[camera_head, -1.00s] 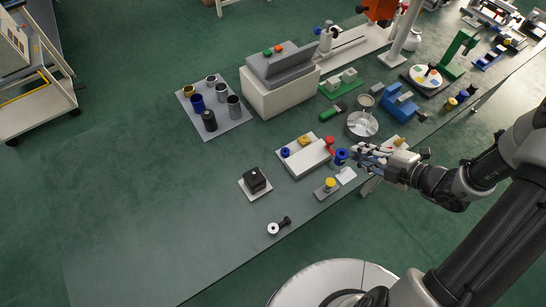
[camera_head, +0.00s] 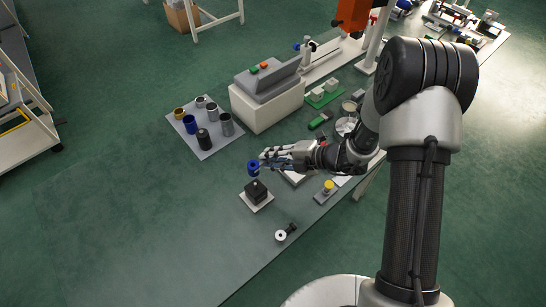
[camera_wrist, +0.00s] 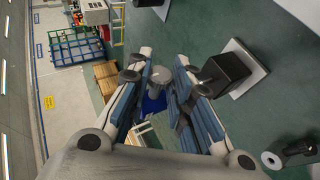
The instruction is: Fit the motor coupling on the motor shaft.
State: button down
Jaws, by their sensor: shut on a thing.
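My gripper (camera_head: 268,162) is shut on a blue ring-like coupling (camera_head: 253,167), held at its fingertips. The coupling also shows in the wrist view (camera_wrist: 152,104), between the fingers and partly hidden by them. The motor (camera_head: 257,190) is a black block on a square white plate (camera_head: 267,201) on the bench. In the head view the coupling appears just above the motor's top, apart from it. In the wrist view the motor (camera_wrist: 226,72) stands to the right of the fingers.
A grey tray (camera_head: 184,141) with several cups lies left on the bench. A large grey-topped box (camera_head: 266,105) stands behind. A black part with a pale disc (camera_head: 281,235) lies near the front edge. A yellow-topped part (camera_head: 328,187) is to the right. The left bench surface is clear.

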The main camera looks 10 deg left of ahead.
jog(key=shift+f+b, duration=1.65)
jog(key=shift+f, duration=1.25)
jog(key=shift+f+b, duration=0.7)
jog(key=shift+f, duration=1.3)
jog(key=c, duration=1.4)
grip_release()
jog(key=shift+o, duration=0.2)
jog(key=shift+s, duration=0.1)
jog(key=v, duration=1.2)
